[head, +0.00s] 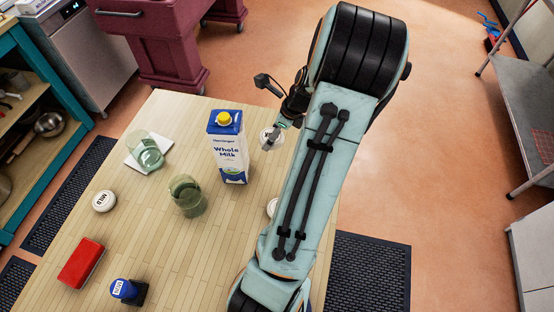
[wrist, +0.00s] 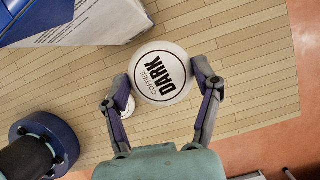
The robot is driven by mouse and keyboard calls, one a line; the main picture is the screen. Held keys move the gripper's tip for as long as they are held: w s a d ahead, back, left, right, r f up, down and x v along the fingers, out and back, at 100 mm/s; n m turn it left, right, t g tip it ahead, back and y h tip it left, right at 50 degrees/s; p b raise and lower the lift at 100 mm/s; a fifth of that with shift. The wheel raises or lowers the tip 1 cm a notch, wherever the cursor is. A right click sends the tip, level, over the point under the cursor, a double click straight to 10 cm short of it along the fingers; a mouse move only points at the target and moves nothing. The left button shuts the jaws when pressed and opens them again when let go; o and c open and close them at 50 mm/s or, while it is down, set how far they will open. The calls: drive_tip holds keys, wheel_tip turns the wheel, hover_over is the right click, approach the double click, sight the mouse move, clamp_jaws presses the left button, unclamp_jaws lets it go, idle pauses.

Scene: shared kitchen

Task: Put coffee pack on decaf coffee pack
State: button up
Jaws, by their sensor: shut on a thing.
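My gripper (wrist: 161,94) is shut on a round white coffee pack (wrist: 160,72) marked "COFFEE DARK", with a finger on each side. In the head view my gripper (head: 277,139) is partly hidden by my arm, right of the milk carton, and part of the held pack (head: 266,137) shows. A second white round pack (head: 271,207) lies on the table, mostly hidden behind my arm, its label unreadable. A white pack marked "MILD" (head: 104,202) lies at the left of the table. A white edge (wrist: 128,107) shows behind the left finger. No decaf label is readable.
A whole milk carton (head: 229,147) stands close to the left of my gripper. Green glasses (head: 187,196) (head: 146,154), a red block (head: 81,263) and a blue-topped object (head: 124,289) are on the wooden table (head: 150,235). Bare table lies between them.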

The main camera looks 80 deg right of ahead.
drive_tip(key=s+a+f+n+y, duration=0.1)
drive_tip(key=s+a+n, duration=0.1)
drive_tip(key=a+n, duration=0.3)
drive_tip(key=s+a+f+n+y, duration=0.2)
drive_tip(key=a, duration=0.5)
drive_tip(key=f, duration=0.6)
drive_tip(key=shift+s+d+f, duration=0.15)
drive_tip(key=shift+s+f, duration=0.2)
drive_tip(key=shift+s, duration=0.05)
drive_tip(key=shift+f, duration=0.2)
drive_tip(key=shift+f, duration=0.15)
drive_tip(key=o, duration=0.9)
drive_tip(key=shift+o, duration=0.2)
